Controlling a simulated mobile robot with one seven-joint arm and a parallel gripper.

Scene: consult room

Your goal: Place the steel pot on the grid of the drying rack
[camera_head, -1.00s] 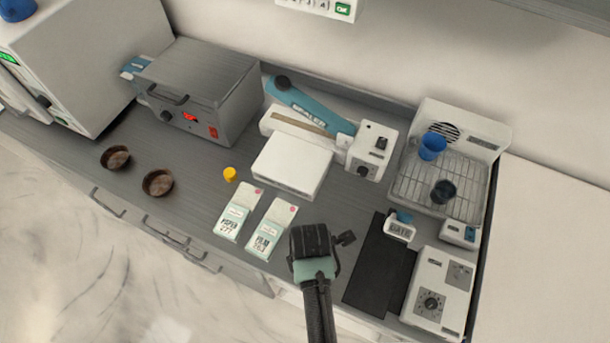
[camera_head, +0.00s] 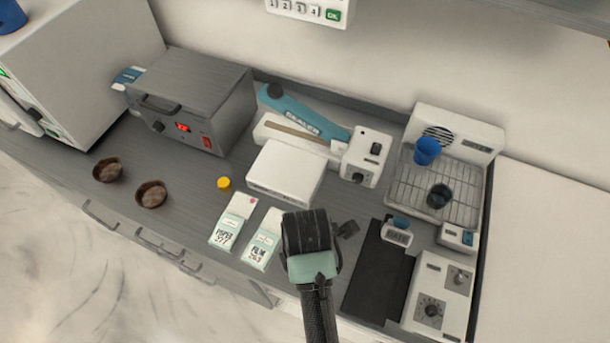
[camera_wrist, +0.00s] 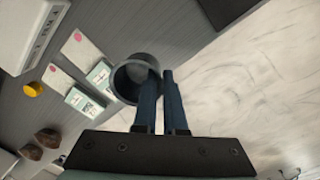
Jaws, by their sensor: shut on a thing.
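The steel pot (camera_wrist: 126,88), a dark grey round cup, is in my gripper (camera_wrist: 160,76) in the wrist view. The fingers are shut on its wall at the right side of the rim, and its open mouth faces the camera. In the head view the wrist hides the pot and the fingertips. The drying rack (camera_head: 408,192) is a white unit with a wire grid at the right of the counter. My arm's end is to its left, near the counter's front edge. A blue cup (camera_head: 427,150) and a dark cup (camera_head: 438,196) stand on the rack.
A black mat (camera_head: 376,275) with a small white timer (camera_head: 397,232) lies between my arm and a white dial box (camera_head: 438,296). Two labelled packets (camera_head: 262,240), a white box (camera_head: 285,172) and a blue-armed sealer (camera_head: 305,120) are left and behind.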

